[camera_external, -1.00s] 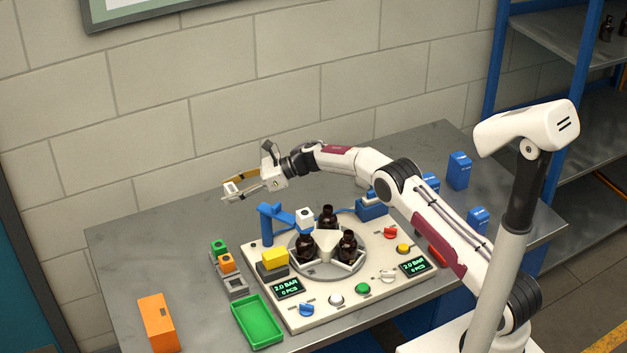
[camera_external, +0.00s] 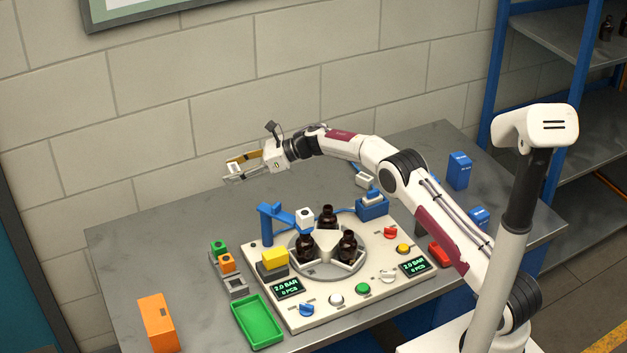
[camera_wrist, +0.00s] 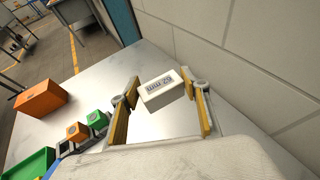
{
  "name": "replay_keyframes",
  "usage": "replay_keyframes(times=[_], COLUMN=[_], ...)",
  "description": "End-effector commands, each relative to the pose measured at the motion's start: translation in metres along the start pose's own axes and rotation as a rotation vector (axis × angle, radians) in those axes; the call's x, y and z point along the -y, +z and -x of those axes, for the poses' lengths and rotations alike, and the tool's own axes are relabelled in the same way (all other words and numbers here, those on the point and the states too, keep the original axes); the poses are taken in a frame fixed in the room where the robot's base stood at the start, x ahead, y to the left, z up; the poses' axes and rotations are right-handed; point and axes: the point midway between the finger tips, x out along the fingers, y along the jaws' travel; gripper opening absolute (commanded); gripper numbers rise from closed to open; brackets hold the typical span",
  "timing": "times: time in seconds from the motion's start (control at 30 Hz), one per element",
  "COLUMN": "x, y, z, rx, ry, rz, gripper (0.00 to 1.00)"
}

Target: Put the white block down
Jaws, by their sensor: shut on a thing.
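The white block (camera_wrist: 163,92), marked "62 mm" on its face, sits tilted between the fingers in the wrist view. My gripper (camera_wrist: 163,84) is shut on it, with a yellow-brown pad on each side. In the external view my gripper (camera_external: 235,170) is at the back left, apparently above the grey table (camera_external: 170,240). The block is too small there to make out well. The wrist view shows table surface beyond and below the block.
A turntable station (camera_external: 350,295) with dark bottles and a blue post (camera_external: 266,225) stands front right of the gripper. A green tray (camera_external: 258,322), small coloured blocks and an orange box (camera_external: 158,322) are at the front left. The wall (camera_external: 150,130) is close behind. The back-left table is bare.

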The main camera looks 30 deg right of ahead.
Motion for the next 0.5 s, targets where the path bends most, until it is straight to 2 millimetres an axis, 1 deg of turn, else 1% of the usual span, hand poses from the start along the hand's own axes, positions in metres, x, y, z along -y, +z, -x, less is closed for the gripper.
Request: replay_keyframes(times=[0.03, 0.07, 0.27, 0.5], x=[0.011, 0.017, 0.069, 0.135], y=[0.001, 0.000, -0.010, -0.027], z=[0.004, 0.005, 0.026, 0.064], rx=[0.002, 0.001, -0.002, -0.005], ry=[-0.032, -0.051, -0.212, -0.426], rz=[-0.012, -0.020, -0.089, -0.184], gripper=[0.24, 0.24, 0.24, 0.24])
